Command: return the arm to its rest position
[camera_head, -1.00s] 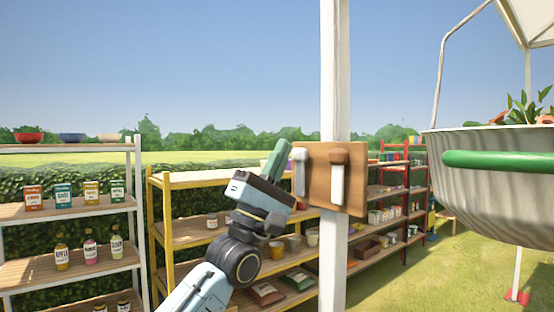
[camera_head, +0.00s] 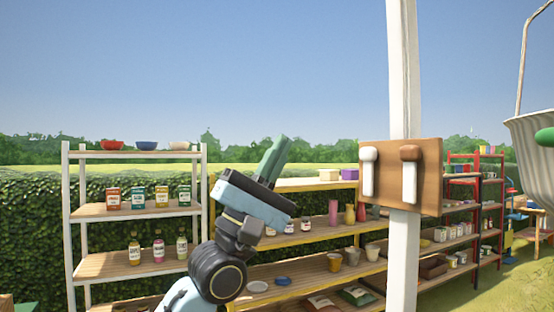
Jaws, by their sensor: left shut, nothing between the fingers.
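My left arm comes up from the bottom, left of the middle of the head view. Its gripper (camera_head: 273,160) is shut and empty, with the green fingers together and pointing up and slightly right. It is held in the air in front of the yellow shelf and touches nothing that I can see. My right gripper is not in view.
A white shelf (camera_head: 70,190) with bowls, packets and bottles is at left, a yellow shelf (camera_head: 325,185) behind. A hanging basket (camera_head: 530,150) is at far right.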

